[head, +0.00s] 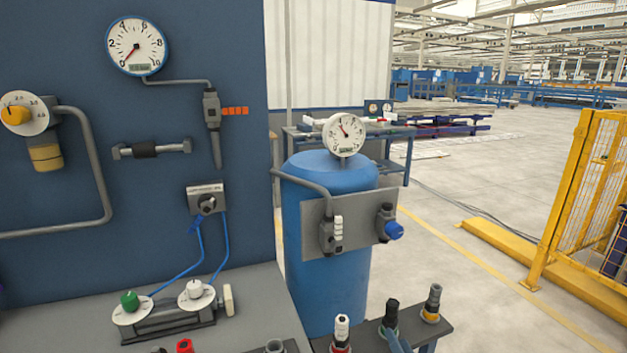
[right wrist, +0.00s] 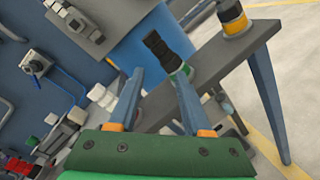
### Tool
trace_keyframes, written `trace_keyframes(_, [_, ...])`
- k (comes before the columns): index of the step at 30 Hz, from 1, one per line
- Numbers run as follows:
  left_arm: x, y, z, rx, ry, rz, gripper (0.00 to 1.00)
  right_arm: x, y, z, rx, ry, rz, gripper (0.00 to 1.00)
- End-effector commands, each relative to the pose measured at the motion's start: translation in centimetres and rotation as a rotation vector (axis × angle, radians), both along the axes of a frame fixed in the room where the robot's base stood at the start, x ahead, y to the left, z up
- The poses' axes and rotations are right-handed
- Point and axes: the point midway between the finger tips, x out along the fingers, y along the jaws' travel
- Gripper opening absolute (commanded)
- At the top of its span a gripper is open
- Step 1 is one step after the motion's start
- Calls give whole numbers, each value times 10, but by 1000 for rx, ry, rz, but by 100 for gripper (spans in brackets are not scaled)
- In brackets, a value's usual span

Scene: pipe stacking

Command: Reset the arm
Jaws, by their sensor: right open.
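My right gripper (head: 394,336) shows at the bottom edge of the head view, where only its blue fingertips are visible. In the right wrist view my right gripper (right wrist: 158,74) is open, with its two blue fingers spread apart. A black-topped fitting with a green ring (head: 391,314) stands on a narrow grey bench (head: 370,337), close to the fingertips. In the right wrist view this fitting (right wrist: 160,46) shows just beyond the fingertips, nearer the right finger. I cannot tell whether a finger touches it. My left gripper is out of view.
A white-topped fitting (head: 342,328) and an orange-ringed fitting (head: 432,303) flank the black one. A blue tank (head: 325,255) with a gauge stands behind. The blue panel (head: 90,190) and grey worktop (head: 262,300) are left. Open floor lies right, before a yellow fence (head: 567,190).

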Motion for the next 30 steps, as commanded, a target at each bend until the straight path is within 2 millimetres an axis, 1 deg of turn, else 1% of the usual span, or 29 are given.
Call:
trace_keyframes(1, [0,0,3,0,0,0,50,-4,-6,-22,75,70,-28,49])
trace_keyframes(2, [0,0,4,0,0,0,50,-8,-10,-38,132,118,-52,49])
trace_keyframes(5, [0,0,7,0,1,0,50,-31,-23,-98,354,298,-158,49])
trace_keyframes(6, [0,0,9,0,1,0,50,-46,-28,-127,460,382,-220,49])
trace_keyframes(8, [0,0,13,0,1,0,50,-79,-35,-176,644,518,-347,49])
trace_keyframes(9, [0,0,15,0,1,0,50,-107,-38,-208,776,609,-454,49])
trace_keyframes(11, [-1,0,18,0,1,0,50,-155,-40,-251,963,726,-630,49])
trace_keyframes(12, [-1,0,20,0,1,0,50,-191,-40,-276,1079,792,-761,49])
trace_keyframes(14, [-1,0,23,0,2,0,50,-245,-37,-306,1236,865,-964,49])
trace_keyframes(15, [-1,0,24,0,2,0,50,-280,-33,-321,1324,899,-1096,49])
trace_keyframes(18, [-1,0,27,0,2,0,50,-353,-24,-343,1482,931,-1390,49])
trace_keyframes(21, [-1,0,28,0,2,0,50,-400,-16,-351,1564,926,-1585,49])
trace_keyframes(24, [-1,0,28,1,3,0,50,-418,-13,-353,1596,916,-1669,49])
trace_keyframes(30, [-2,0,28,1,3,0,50,-420,-13,-354,1600,913,-1677,49])
